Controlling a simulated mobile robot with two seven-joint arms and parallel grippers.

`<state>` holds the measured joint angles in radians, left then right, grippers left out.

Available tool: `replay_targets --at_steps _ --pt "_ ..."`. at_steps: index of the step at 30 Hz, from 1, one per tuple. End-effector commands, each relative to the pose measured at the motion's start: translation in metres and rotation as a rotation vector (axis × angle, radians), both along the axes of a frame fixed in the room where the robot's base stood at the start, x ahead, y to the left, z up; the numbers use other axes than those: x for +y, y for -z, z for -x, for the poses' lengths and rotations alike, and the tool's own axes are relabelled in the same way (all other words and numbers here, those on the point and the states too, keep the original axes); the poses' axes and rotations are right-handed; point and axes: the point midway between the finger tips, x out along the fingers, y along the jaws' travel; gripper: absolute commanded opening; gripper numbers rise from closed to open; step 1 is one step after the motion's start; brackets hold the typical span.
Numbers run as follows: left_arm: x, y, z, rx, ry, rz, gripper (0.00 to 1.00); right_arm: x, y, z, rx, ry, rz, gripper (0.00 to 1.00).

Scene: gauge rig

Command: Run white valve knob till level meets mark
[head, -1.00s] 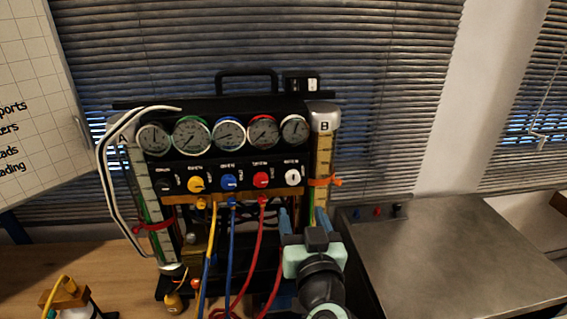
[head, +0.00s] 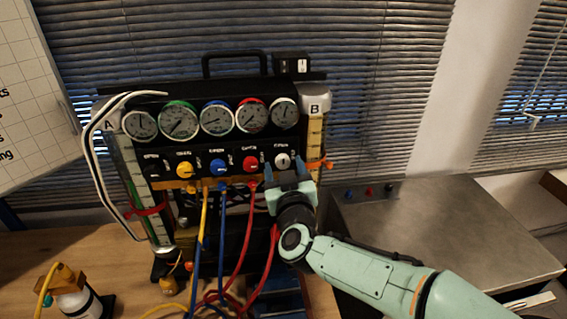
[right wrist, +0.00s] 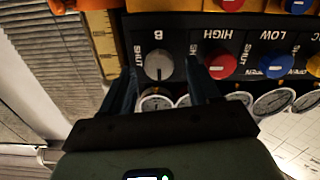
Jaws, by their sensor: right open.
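The white valve knob (head: 282,160) is at the right end of the black panel's knob row. Tube B (head: 314,145), with a yellowish scale, stands at the panel's right side and carries an orange marker (head: 322,164). Its liquid level cannot be made out. My left gripper is not in view.
Blue (head: 217,167), red (head: 250,163) and yellow (head: 184,170) knobs sit left of the white one, below a row of round gauges. Coloured hoses hang below the panel. Tube A (head: 135,185) with a red marker stands at left. A grey worktop (head: 450,240) lies at right.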

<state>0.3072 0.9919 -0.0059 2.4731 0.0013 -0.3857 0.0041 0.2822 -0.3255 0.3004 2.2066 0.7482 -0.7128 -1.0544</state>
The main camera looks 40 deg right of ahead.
Motion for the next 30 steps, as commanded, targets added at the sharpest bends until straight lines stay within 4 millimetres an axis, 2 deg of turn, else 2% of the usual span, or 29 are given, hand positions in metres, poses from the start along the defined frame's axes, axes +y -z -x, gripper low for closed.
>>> replay_targets --at_steps 6,14,15,17,18,20,30 --pt "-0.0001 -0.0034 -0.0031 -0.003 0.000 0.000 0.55 -0.0081 -0.0002 -0.0142 0.000 0.001 0.000 0.61" --pt "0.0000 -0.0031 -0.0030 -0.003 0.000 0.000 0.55 -0.0087 0.0001 -0.0147 0.000 0.001 0.000 0.61" --pt "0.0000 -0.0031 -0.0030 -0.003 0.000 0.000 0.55 -0.0087 0.0001 -0.0147 0.000 0.001 0.000 0.55" --pt "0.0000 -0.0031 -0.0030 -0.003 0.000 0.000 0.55 -0.0086 0.0001 -0.0146 0.000 0.001 0.000 0.35" --pt "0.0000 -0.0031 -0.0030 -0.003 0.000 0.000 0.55 -0.0086 0.0001 -0.0146 0.000 0.001 0.000 0.22" --pt "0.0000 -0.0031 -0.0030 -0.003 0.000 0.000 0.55 -0.0086 0.0000 -0.0147 0.000 0.001 0.000 0.05" --pt "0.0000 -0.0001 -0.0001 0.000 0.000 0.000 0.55 -0.0085 0.0007 -0.0144 -0.017 0.001 -0.031 0.05"
